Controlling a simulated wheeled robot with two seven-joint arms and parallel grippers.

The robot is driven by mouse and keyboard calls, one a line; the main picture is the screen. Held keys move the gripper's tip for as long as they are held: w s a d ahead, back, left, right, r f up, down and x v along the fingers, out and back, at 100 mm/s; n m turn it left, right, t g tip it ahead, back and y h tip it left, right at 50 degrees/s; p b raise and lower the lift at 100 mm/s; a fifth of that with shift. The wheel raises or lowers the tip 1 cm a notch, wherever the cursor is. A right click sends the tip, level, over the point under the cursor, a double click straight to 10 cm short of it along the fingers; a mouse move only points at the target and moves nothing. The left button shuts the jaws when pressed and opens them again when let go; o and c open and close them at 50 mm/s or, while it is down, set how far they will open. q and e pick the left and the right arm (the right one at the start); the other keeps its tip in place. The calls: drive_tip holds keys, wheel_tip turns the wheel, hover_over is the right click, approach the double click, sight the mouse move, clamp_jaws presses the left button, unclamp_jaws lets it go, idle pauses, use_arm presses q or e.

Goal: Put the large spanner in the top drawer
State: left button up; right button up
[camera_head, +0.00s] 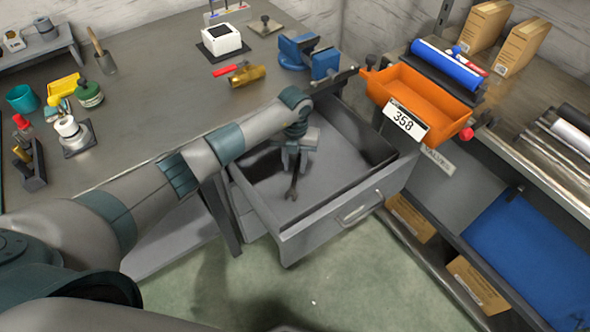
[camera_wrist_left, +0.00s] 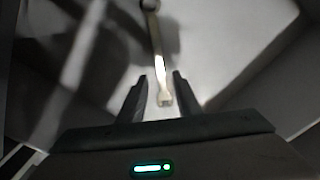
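The large spanner (camera_head: 293,187) is a dark metal tool inside the open top drawer (camera_head: 370,200), below my left gripper. In the left wrist view the spanner (camera_wrist_left: 157,55) runs away from the gripper, with its near end between the fingertip lines. My left gripper (camera_head: 299,160) points down into the drawer. In the left wrist view its fingers (camera_wrist_left: 160,88) stand apart, with gaps on both sides of the spanner. The spanner appears to lie on the drawer floor, though its exact clearance is hard to tell. My right gripper is not in view.
The drawer front has a handle (camera_head: 360,208). An orange bin (camera_head: 425,90) labelled 358 is at the drawer's right. A blue vise (camera_head: 310,58) stands on the workbench (camera_head: 165,110) behind. Several small tools and jars sit on the bench at left.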

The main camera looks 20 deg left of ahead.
sight(295, 177)
use_arm(q)
wheel_tip(295, 177, up, 4)
drive_tip(key=shift+f, duration=0.15)
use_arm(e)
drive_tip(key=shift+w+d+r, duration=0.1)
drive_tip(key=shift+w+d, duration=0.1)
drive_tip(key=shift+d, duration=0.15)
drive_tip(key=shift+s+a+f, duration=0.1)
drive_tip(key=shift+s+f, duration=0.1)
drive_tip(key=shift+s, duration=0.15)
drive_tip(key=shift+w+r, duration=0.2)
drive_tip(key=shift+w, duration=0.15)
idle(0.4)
